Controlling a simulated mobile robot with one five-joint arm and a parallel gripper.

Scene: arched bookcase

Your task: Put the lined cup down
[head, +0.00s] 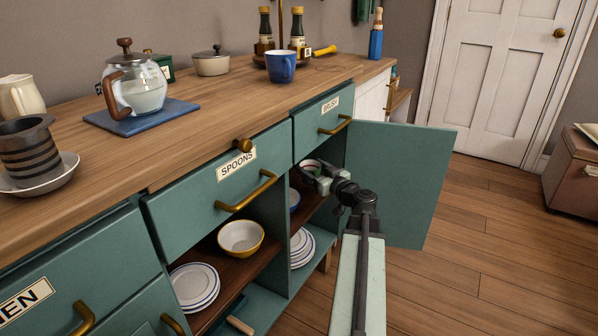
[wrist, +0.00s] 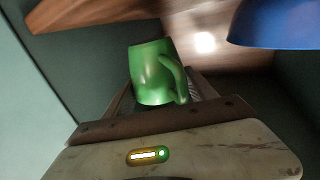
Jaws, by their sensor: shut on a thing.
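A green cup (wrist: 150,75) with a side handle is between the jaws of my gripper (wrist: 163,98) in the wrist view. My gripper is shut on it; no lines show on its visible side. In the head view my gripper (head: 318,178) reaches into the open cabinet under the BRUSH drawer, at the upper shelf level. Whether the cup touches the shelf cannot be told. A dark cup with black lines (head: 28,152) stands on the counter at the left, in a white dish (head: 62,178).
A blue vessel (wrist: 275,22) is close by at the wrist view's upper right. The open green door (head: 405,180) stands right of my arm. A yellow bowl (head: 241,237) and stacked plates (head: 195,285) occupy the shelves. The wooden counter (head: 200,145) has bare stretches.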

